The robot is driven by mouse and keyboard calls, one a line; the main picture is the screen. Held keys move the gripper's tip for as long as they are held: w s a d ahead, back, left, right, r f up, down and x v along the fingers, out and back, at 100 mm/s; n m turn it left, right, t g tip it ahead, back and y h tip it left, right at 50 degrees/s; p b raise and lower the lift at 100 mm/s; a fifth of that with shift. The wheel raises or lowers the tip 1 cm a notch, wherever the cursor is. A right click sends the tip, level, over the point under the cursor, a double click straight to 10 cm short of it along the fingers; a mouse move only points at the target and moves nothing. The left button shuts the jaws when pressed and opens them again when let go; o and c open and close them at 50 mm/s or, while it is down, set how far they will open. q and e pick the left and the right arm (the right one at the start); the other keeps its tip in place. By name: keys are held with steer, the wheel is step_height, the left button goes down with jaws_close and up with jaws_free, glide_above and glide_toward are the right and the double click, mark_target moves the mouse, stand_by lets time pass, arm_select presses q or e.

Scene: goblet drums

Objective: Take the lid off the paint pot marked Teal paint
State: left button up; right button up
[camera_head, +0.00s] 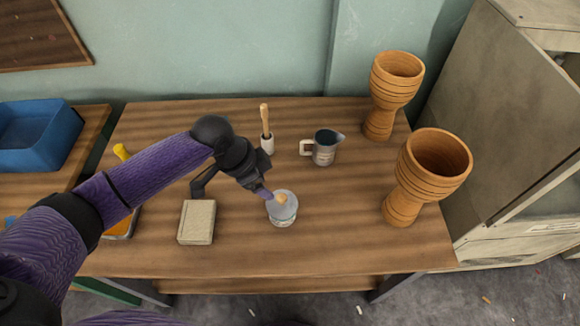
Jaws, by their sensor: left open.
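A small paint pot (281,222) stands upright near the front middle of the wooden table. Its grey lid (290,207) is on it, with a light wooden knob (282,198) in the middle. The pot has a pale label, too small to read here. My left gripper (264,190) is open and reaches down from the upper left, its fingertips close to the knob. I cannot tell whether a fingertip touches it. My right gripper is not in view.
A pale block (197,222) lies left of the pot. A grey jug (325,147) and a wooden-handled brush in a holder (266,135) stand behind. Two wooden goblet drums (392,90) (427,175) stand at the right. A blue bin (38,135) sits far left.

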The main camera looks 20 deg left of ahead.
mark_target(282, 197)
arm_select(q)
steer(key=b+x, duration=0.5)
steer(key=x, duration=0.4)
steer(key=shift+d, duration=0.15)
steer(key=shift+d+f, duration=0.15)
steer(key=shift+f, duration=0.2)
steer(key=shift+r, duration=0.15)
steer(key=shift+c, duration=0.4)
steer(key=c, duration=1)
jaws_close()
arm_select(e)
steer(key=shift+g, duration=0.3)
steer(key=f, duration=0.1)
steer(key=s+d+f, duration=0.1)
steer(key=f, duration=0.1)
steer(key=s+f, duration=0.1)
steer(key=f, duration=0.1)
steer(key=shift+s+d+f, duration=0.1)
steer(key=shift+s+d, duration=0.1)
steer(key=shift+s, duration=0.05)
